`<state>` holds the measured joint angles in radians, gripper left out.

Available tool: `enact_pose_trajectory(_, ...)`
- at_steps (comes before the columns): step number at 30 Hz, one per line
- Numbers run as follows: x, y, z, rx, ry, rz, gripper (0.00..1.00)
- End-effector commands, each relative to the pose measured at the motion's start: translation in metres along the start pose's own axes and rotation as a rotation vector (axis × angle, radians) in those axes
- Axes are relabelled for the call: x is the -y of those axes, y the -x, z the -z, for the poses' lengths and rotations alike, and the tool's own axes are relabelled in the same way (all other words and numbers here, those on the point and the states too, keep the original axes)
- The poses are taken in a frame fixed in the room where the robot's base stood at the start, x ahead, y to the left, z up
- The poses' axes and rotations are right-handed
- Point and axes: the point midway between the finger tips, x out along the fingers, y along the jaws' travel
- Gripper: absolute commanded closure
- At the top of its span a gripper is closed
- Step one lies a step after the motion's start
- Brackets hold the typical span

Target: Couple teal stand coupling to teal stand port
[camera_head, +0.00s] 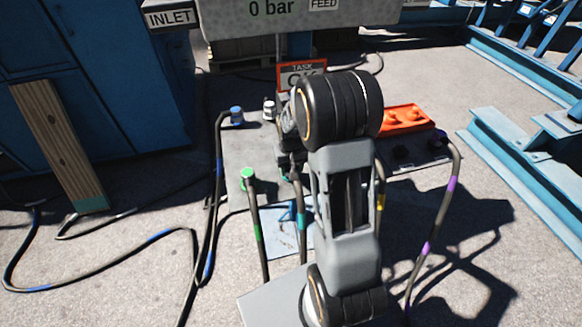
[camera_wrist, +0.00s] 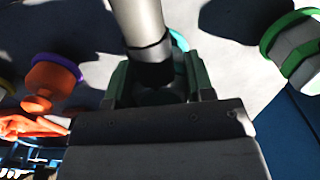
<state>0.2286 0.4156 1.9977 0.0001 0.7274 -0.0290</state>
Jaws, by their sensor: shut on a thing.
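My gripper (camera_wrist: 155,90) is shut on the teal stand coupling (camera_wrist: 150,72), a dark fitting at the end of a light grey cylindrical hose. In the head view a teal-banded hose (camera_head: 300,217) rises to my gripper (camera_head: 290,165), which is partly hidden behind my arm. A teal ring (camera_wrist: 180,40) shows just behind the held fitting in the wrist view. I cannot tell whether it belongs to the port or the coupling, or whether the two touch. The port itself is mostly hidden.
An orange tray (camera_head: 405,117) lies right.

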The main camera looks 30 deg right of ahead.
Motion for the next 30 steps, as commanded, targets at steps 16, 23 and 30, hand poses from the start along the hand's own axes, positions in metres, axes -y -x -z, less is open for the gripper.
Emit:
enact_pose_trajectory(16, 0.0, -0.002, 0.0, 0.0, 0.0, 0.0, 0.21)
enact_pose_trajectory(23, 0.0, 0.007, 0.0, -0.001, 0.0, 0.0, 0.21)
enact_pose_trajectory(30, 0.0, 0.053, 0.001, -0.004, 0.0, 0.0, 0.21)
